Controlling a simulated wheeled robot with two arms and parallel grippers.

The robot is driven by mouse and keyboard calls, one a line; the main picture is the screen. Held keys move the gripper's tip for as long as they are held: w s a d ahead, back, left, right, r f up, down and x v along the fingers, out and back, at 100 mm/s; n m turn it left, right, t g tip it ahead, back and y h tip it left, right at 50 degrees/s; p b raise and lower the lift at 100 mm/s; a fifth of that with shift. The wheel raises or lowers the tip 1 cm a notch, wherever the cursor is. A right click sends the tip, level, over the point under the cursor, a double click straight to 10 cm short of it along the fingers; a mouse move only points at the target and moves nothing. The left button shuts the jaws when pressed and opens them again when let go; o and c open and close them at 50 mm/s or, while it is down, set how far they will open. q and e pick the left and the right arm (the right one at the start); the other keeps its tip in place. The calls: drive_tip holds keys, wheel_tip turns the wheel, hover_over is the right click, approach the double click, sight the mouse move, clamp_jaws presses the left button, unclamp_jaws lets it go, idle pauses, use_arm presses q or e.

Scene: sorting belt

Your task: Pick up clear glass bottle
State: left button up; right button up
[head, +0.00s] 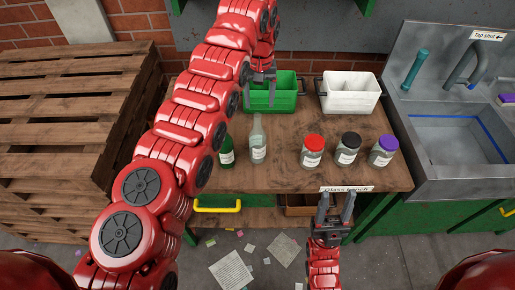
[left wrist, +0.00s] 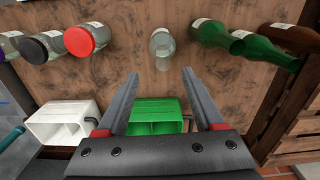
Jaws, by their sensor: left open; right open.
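The clear glass bottle (head: 258,141) stands upright on the wooden bench, right of a green bottle. It also shows in the left wrist view (left wrist: 162,45), beyond the gap between my left fingers. My left gripper (head: 262,78) is open and empty at the green bin, behind the bottle and apart from it. Its open fingers frame the lower middle of the left wrist view (left wrist: 160,76). My right gripper (head: 336,205) is open and empty at the bench's front edge, away from the bottle.
Green bottles (left wrist: 262,50) and a brown bottle (left wrist: 292,38) stand beside the clear one. Jars with red (head: 314,143), black (head: 350,139) and purple (head: 388,143) lids stand right. Green (head: 270,100) and white (head: 350,104) bins sit behind. A sink (head: 455,140) is far right.

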sight(257, 115)
use_arm(q)
drive_tip(key=shift+s+f+p, duration=0.35)
drive_tip(key=shift+f+p, duration=0.05)
drive_tip(key=shift+f, duration=0.55)
drive_tip(key=shift+w+f+p, duration=0.25)
drive_tip(key=shift+f+p, duration=0.1)
drive_tip(key=shift+p, duration=0.05)
drive_tip(key=f+p, duration=0.1)
drive_tip(key=f, duration=0.2)
drive_tip(key=f+p, duration=0.1)
drive_tip(key=shift+a+f+p, duration=0.25)
drive_tip(key=shift+a+p, duration=0.05)
drive_tip(key=shift+w+f, duration=0.15)
drive_tip(key=shift+f, duration=0.05)
clamp_jaws()
